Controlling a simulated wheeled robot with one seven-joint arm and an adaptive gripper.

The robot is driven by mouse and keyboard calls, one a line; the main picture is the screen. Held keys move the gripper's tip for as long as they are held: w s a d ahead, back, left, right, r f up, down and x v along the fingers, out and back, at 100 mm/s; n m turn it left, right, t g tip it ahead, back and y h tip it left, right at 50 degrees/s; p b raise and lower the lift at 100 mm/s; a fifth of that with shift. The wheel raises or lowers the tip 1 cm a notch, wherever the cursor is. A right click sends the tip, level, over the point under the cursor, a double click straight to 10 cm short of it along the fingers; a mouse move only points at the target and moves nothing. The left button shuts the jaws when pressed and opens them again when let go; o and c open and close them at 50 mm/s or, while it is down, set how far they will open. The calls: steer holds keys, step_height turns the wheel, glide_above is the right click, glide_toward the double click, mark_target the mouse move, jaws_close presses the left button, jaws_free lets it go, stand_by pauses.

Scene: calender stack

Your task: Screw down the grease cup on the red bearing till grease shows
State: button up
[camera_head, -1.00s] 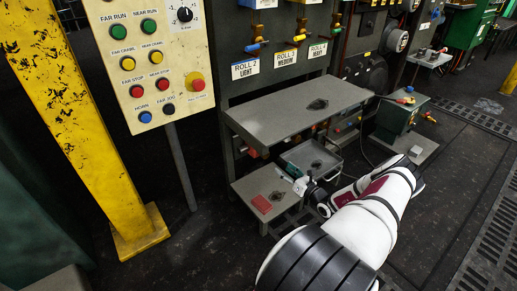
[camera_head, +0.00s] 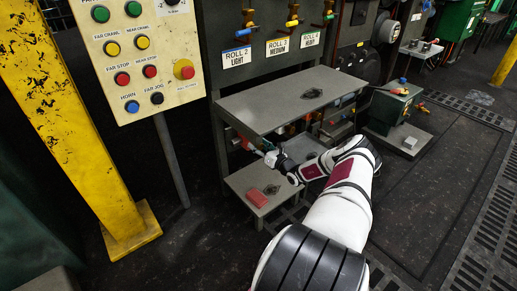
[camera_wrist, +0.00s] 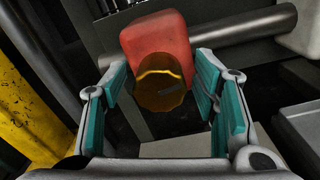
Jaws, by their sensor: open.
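In the wrist view the red bearing (camera_wrist: 157,35) is a rounded red housing at the top centre. The brass grease cup (camera_wrist: 161,92) sits on its near side, round, with a lighter curved edge. My gripper (camera_wrist: 161,72) is open, with one teal-padded finger on each side of the cup. Dark gaps show between the pads and the cup, so I see no contact. No grease is clearly visible. In the head view my gripper (camera_head: 272,157) reaches under the upper grey shelf; the cup cannot be made out there.
The upper grey shelf (camera_head: 290,108) overhangs my gripper. A control panel (camera_head: 140,60) and yellow post (camera_head: 75,130) stand left. A green box (camera_head: 392,108) stands right.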

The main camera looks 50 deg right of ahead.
steer(key=shift+w, duration=0.1)
steer(key=c, duration=1.2)
steer(key=shift+o, duration=0.2)
steer(key=shift+m, duration=0.4)
steer(key=m+b, duration=0.1)
steer(key=m, duration=0.2)
steer(key=shift+f, duration=0.1)
steer(key=shift+m+b, duration=0.6)
steer(key=shift+m, duration=1.4)
steer(key=o, duration=1.2)
steer(key=shift+c, duration=0.2)
